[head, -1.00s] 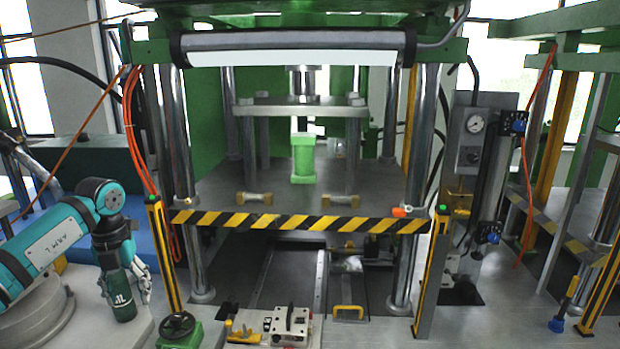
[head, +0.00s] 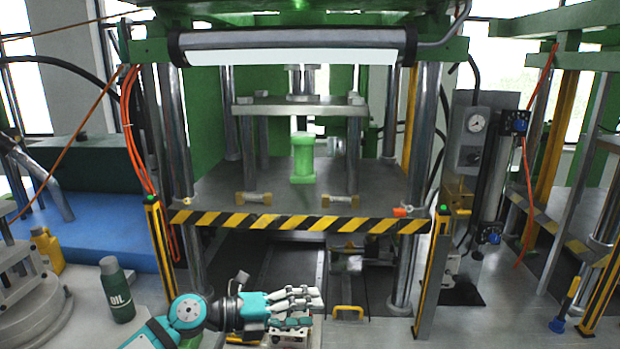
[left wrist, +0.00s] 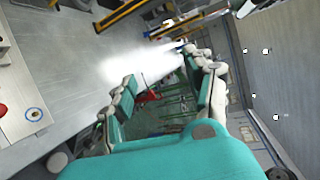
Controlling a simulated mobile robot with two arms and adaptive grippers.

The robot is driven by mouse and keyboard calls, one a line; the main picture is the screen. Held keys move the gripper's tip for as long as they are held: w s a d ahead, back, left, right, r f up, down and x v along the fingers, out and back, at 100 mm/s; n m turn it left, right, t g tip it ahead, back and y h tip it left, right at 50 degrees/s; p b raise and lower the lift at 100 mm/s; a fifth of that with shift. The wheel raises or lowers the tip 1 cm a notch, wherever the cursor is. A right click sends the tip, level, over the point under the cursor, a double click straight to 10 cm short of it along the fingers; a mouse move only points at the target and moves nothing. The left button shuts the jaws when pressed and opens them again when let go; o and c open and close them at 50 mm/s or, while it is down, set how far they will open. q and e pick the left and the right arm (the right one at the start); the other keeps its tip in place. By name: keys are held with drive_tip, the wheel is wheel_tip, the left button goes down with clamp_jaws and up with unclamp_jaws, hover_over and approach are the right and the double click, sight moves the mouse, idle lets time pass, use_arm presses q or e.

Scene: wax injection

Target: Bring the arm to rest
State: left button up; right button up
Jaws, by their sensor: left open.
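My left arm reaches in from the bottom left of the head view. Its gripper (head: 318,304) points right, low in front of the press. In the left wrist view the fingers of my left gripper (left wrist: 167,78) are spread apart with nothing between them. A dark green oil bottle (head: 117,290) stands upright on the light surface at left, apart from the gripper. My right gripper is in neither view.
The green press has a yellow-black striped edge (head: 300,222) above my gripper. A green part (head: 303,155) stands on its plate. A yellow bottle (head: 48,250) is at far left. My arm and gripper partly hide the items at the front. A yellow handle (head: 348,312) lies just right.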

use_arm(q)
wheel_tip(320, 180, up, 5)
drive_tip(key=s+a+n+t+y, duration=0.1)
drive_tip(key=a+n+t+y, duration=0.15)
drive_tip(key=n+t, duration=1.05)
drive_tip(key=s+a+f+n+g+y, duration=0.1)
drive_tip(key=s+a+f+n+y, duration=0.4)
drive_tip(key=a+f+n+y, duration=0.8)
drive_tip(key=s+a+f+n+g, duration=0.15)
drive_tip(key=s+f+g, duration=0.3)
drive_tip(key=s, duration=0.45)
drive_tip(key=s+a+f+n+g, duration=0.1)
drive_tip(key=s+f+n+g, duration=0.3)
drive_tip(key=s, duration=0.5)
drive_tip(key=s+a+f+n+g, duration=0.1)
drive_tip(key=s+f+g, duration=0.4)
drive_tip(key=s, duration=0.4)
wheel_tip(320, 180, down, 32)
drive_tip(key=s+f+b, duration=0.1)
drive_tip(key=s+b, duration=0.1)
drive_tip(key=b, duration=0.4)
drive_tip(key=s+a+f+g+b, duration=0.2)
drive_tip(key=s+a+f+b, duration=0.1)
drive_tip(key=s+f, duration=1.3)
wheel_tip(320, 180, down, 3)
drive_tip(key=shift+a+f+b, duration=0.15)
drive_tip(key=shift+f+b, duration=0.05)
drive_tip(key=shift+b, duration=0.3)
